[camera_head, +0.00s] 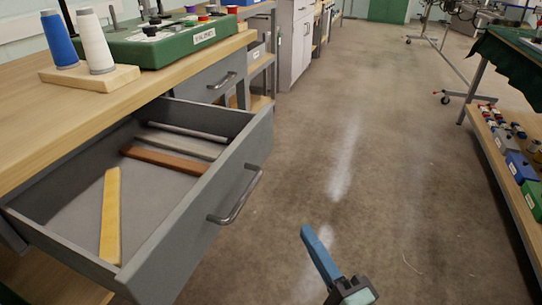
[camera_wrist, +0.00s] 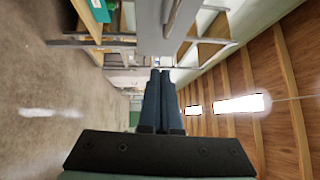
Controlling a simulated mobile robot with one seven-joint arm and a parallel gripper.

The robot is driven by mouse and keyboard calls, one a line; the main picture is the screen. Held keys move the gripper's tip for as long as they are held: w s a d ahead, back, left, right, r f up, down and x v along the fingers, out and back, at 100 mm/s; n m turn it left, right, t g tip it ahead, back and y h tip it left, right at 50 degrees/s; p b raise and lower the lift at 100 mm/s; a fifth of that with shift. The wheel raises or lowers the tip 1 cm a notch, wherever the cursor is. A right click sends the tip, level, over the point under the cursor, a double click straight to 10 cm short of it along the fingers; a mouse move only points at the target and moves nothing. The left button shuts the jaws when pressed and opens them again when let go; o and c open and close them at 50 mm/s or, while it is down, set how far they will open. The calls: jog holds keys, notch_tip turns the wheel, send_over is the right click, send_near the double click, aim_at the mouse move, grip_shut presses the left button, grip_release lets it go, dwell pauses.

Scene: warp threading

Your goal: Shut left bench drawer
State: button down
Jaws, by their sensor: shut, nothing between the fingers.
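The left bench drawer (camera_head: 192,235) is pulled well out from under the wooden bench top (camera_head: 60,115) in the head view. Its metal bar handle (camera_head: 237,200) is on the front panel. Inside lie a yellow strip (camera_head: 110,215), a brown strip (camera_head: 165,161) and grey strips (camera_head: 180,143). My gripper (camera_head: 312,236) is to the right of the drawer front, over the floor and apart from the handle. Its blue fingers are shut with nothing between them, and they also show closed together in the wrist view (camera_wrist: 160,75).
A second grey drawer (camera_head: 210,80) is closed farther along the bench. A green box (camera_head: 155,40) and a blue and a white spool (camera_head: 95,45) stand on the bench. A shelf with blue boxes (camera_head: 520,168) is at the right. The floor between is clear.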

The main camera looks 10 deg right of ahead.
jog(key=w+a+r+m, duration=0.1)
jog(key=w+a, duration=0.4)
jog(key=w, duration=0.5)
jog(key=shift+w+r+m+b, duration=0.2)
jog(key=shift+r+m+b, duration=0.1)
jog(key=shift+r+b, duration=0.25)
jog(key=shift+a+r, duration=0.1)
